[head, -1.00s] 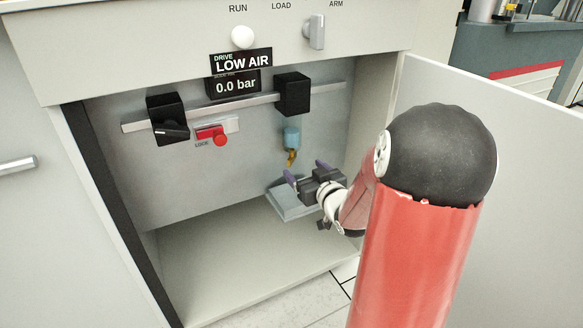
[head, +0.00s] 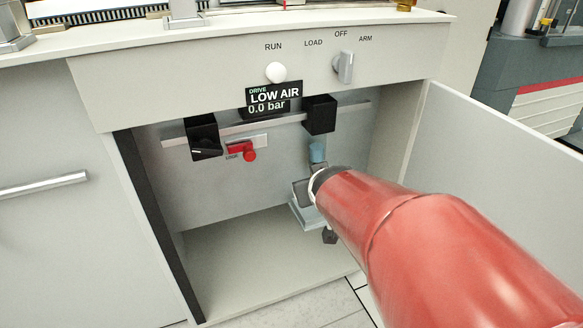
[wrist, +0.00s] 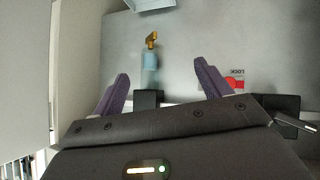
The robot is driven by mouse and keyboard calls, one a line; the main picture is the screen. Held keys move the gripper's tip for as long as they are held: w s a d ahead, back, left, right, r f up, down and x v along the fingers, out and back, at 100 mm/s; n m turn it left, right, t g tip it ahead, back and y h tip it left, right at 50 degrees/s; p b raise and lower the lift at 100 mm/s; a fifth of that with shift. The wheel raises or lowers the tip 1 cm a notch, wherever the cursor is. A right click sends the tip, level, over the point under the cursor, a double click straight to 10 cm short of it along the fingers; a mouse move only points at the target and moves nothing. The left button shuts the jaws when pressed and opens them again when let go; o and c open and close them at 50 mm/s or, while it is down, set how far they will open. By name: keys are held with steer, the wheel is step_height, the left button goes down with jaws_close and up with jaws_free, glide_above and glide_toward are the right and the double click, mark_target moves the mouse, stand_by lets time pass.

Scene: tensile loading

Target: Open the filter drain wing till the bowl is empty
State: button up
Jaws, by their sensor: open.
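The light-blue filter bowl (head: 317,152) hangs under the right black block inside the open cabinet. My red arm hides its lower end and the drain wing in the head view. In the wrist view, which is upside down, the bowl (wrist: 150,70) and the small brass drain wing (wrist: 152,40) both show. My gripper (wrist: 161,70) is open, with its two purple fingers apart. The bowl appears between the fingers, and the wing beyond their tips. No finger visibly touches either. Whether the bowl holds water cannot be told.
A red lock slide (head: 243,152) and a black regulator (head: 204,136) are to the left on the rail. The display (head: 273,98) reads LOW AIR, 0.0 bar. The open door (head: 500,170) bounds the right. The cabinet floor is clear at left.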

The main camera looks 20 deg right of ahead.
steer(key=s+a+r+g+p, duration=0.2)
steer(key=s+a, duration=0.2)
steer(key=s, duration=0.2)
steer(key=shift+s+r+y, duration=0.35)
steer(key=shift+r+y, duration=0.05)
